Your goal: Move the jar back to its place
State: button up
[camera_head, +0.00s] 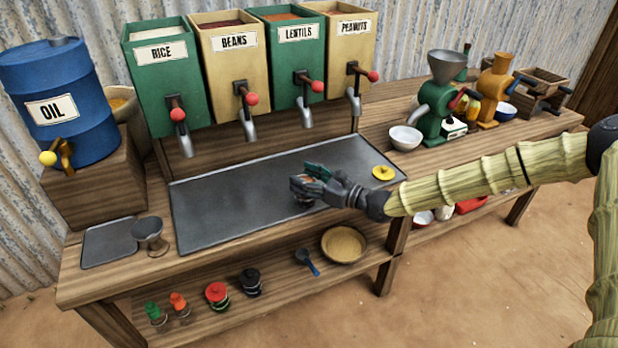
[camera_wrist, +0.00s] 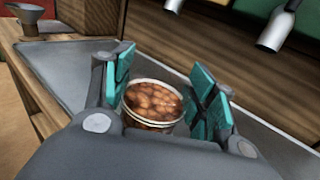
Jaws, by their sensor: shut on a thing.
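My gripper (camera_head: 308,178) is over the grey metal tray (camera_head: 225,205) on the bench. In the wrist view, its teal-padded fingers (camera_wrist: 163,82) are on both sides of a round, open jar (camera_wrist: 153,103) with a pale rim, filled with brown beans or nuts. The gripper is shut on this jar, which is upright or nearly so. In the head view the jar is mostly hidden under the gripper. I cannot tell whether its base touches the tray. A yellow lid (camera_head: 383,172) lies on the tray to the right of my gripper.
Dispensers for rice (camera_head: 165,80), beans (camera_head: 232,70), lentils (camera_head: 293,60) and peanuts (camera_head: 345,50) stand behind the tray. A blue oil drum (camera_head: 60,95) is at left. Grinders (camera_head: 437,110) stand at right. The lower shelf holds small lidded containers (camera_head: 217,296) and a basket (camera_head: 344,244).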

jog(key=shift+s+a, duration=0.15)
jog(key=shift+a, duration=0.15)
jog(key=o, duration=1.3)
jog(key=shift+v, duration=6)
